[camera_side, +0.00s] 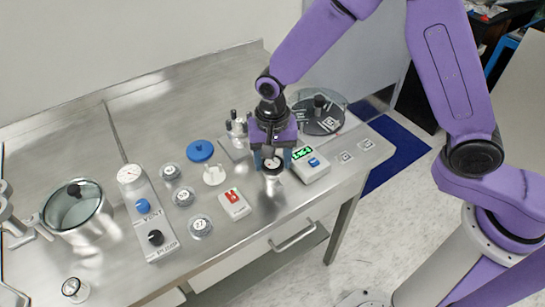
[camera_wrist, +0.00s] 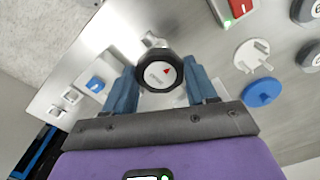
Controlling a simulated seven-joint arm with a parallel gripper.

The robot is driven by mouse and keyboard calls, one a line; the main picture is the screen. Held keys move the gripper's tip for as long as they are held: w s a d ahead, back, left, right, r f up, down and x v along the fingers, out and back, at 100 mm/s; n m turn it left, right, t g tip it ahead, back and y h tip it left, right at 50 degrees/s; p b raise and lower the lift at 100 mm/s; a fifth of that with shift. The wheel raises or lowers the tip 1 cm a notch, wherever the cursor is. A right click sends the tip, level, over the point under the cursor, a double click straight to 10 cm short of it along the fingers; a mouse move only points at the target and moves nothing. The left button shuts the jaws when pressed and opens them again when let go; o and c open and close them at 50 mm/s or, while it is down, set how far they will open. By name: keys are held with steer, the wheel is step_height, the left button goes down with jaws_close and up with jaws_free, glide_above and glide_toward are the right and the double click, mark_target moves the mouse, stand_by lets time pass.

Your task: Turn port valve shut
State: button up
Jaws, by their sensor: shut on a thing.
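The port valve knob (camera_wrist: 160,73) is black with a white face and a red arrow; its small lettering is too blurred to read. In the side view the knob (camera_side: 272,167) shows near the front edge of the steel bench, partly hidden by my gripper (camera_side: 270,155). In the wrist view the blue fingers of my gripper (camera_wrist: 161,82) lie on both sides of the knob, shut on it. A metal fitting shows just behind the knob.
A device with a green display (camera_side: 308,163) stands close right of my gripper. A red-switch box (camera_side: 233,203), a white plug (camera_side: 214,174) and a blue disc (camera_side: 201,150) lie left. The VENT and PUMP panel (camera_side: 148,215) and glass-lidded pot (camera_side: 80,210) stand farther left.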

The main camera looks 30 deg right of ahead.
mark_target(277, 164)
steer(key=shift+m, duration=0.7)
steer(key=o, duration=1.1)
steer(key=shift+c, duration=0.2)
step_height(277, 164, up, 18)
steer(key=shift+f, duration=0.25)
steer(key=s+d+f+n, duration=0.2)
steer(key=s+d+n, duration=0.7)
steer(key=s, duration=0.3)
steer(key=s+d+f+n, duration=0.3)
steer(key=s+d+n, duration=0.7)
steer(key=s+d, duration=0.1)
steer(key=shift+s+n, duration=0.3)
steer(key=shift+s, duration=0.2)
